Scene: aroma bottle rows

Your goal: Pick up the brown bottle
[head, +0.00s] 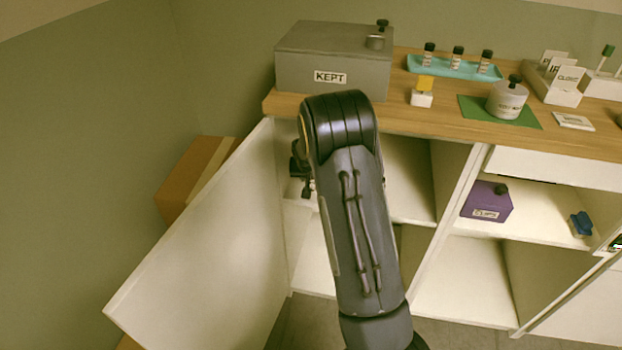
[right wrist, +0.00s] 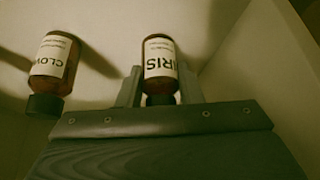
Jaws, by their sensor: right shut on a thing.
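A second brown bottle (right wrist: 55,66), labelled CLOV..., is to the left, apart from the gripper. In the head view my right gripper (head: 306,182) is inside the left cabinet compartment, mostly behind my arm. The bottles are hidden there. My left gripper is not in view.
An open white door (head: 205,255) stands left of my arm. The wooden countertop (head: 425,118) above holds a grey KEPT box (head: 300,70), a teal tray (head: 415,64) with small bottles and a jar (head: 507,100). A purple box (head: 485,203) sits in the compartment to the right.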

